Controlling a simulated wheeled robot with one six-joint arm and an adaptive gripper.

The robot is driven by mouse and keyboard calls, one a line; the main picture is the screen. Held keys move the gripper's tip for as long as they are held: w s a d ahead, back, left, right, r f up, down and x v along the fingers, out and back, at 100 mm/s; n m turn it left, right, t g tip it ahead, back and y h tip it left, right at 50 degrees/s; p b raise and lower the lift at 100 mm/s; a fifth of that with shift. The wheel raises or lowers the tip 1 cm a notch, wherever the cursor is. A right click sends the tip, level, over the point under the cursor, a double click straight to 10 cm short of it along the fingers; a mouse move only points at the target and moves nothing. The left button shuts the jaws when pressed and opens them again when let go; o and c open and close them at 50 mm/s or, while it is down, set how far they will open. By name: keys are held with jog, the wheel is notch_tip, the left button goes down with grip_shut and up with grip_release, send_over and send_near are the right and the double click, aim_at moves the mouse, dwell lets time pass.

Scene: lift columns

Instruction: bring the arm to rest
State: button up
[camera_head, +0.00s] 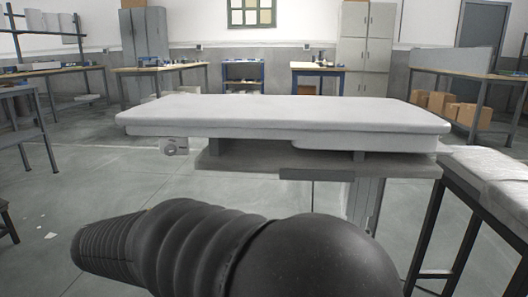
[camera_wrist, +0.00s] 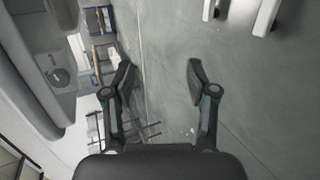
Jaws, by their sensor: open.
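My gripper (camera_wrist: 160,78) shows in the wrist view with its two dark fingers spread wide apart. Nothing is between the fingers; grey floor shows behind them. The wrist view is turned on its side. In the head view a dark, ribbed part of my own arm crosses the bottom of the picture, and the gripper itself is not seen there.
A white padded table (camera_head: 290,112) on a lift column (camera_head: 362,200) stands ahead. A bench with a pale top (camera_head: 500,172) is close on the right. Workbenches (camera_head: 160,68), grey cabinets (camera_head: 366,45) and cardboard boxes (camera_head: 468,115) stand farther back.

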jog(key=s+d+f+m+g+p, duration=0.15)
jog(key=s+d+m+g, duration=0.25)
jog(key=s+d, duration=0.55)
jog(key=s+d+f+m+g+p, duration=0.1)
jog(key=s+d+m+g+p, duration=0.3)
jog(key=d, duration=1)
jog(key=s+d+r+m+y+p, duration=0.1)
jog(key=s+d+r+m, duration=0.3)
jog(key=d, duration=0.4)
jog(key=s+d+r+m+y+p, duration=0.1)
jog(key=s+d+r+m+p, duration=0.3)
jog(key=d, duration=0.4)
jog(key=s+r, duration=0.1)
jog(key=s, duration=0.1)
jog(key=shift+s+m+t, duration=0.3)
jog(key=shift+s+t, duration=0.1)
